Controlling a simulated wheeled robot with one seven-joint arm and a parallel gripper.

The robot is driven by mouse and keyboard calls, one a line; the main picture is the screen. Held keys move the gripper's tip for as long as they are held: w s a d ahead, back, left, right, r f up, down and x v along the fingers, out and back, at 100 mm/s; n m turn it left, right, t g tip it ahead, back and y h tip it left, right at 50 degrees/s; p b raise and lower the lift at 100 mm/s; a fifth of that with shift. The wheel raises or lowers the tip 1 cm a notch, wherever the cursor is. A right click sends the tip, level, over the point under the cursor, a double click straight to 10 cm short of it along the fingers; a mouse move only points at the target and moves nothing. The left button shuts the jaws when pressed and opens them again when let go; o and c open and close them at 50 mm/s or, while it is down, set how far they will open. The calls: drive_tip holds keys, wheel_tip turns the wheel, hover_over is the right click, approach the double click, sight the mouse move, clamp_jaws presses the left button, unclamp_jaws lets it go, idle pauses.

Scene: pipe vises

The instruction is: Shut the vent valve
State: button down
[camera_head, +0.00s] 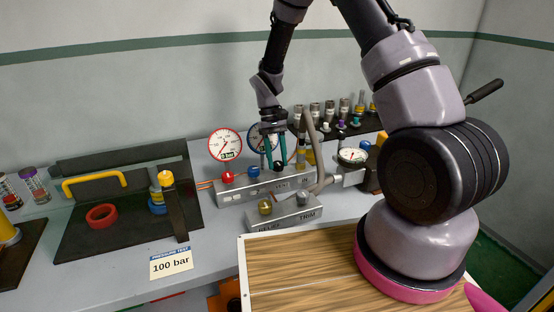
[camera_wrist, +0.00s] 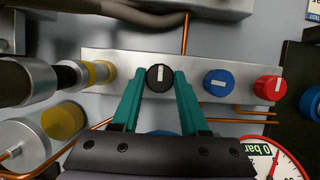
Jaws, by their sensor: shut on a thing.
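The manifold block (camera_head: 235,194) carries a row of knobs; lettering on its front below the black knob looks like VENT but is small. The black knob (camera_wrist: 160,72) has a white mark pointing along the fingers in the wrist view. My gripper (camera_wrist: 159,84) has its teal fingers on either side of this knob and is shut on it. In the head view my gripper (camera_head: 276,164) reaches down onto the block from above. The blue knob (camera_wrist: 219,83) has its mark crosswise. The red knob (camera_wrist: 269,89) has its mark roughly along the fingers.
A red-rimmed gauge (camera_head: 225,145) reads 0 bar. A blue-rimmed gauge (camera_head: 262,138) stands close behind my fingers. A grey hose (camera_head: 308,130) arches just right of them. A 100 bar card (camera_head: 171,263) lies at front left.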

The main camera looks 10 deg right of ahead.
idle(0.5)
drive_tip(key=shift+c, duration=2.1)
unclamp_jaws()
drive_tip(key=d+v, duration=0.1)
drive_tip(key=v, duration=0.9)
drive_tip(key=shift+w+a+r, duration=0.2)
drive_tip(key=shift+a+r, duration=0.2)
drive_tip(key=shift+a, duration=0.05)
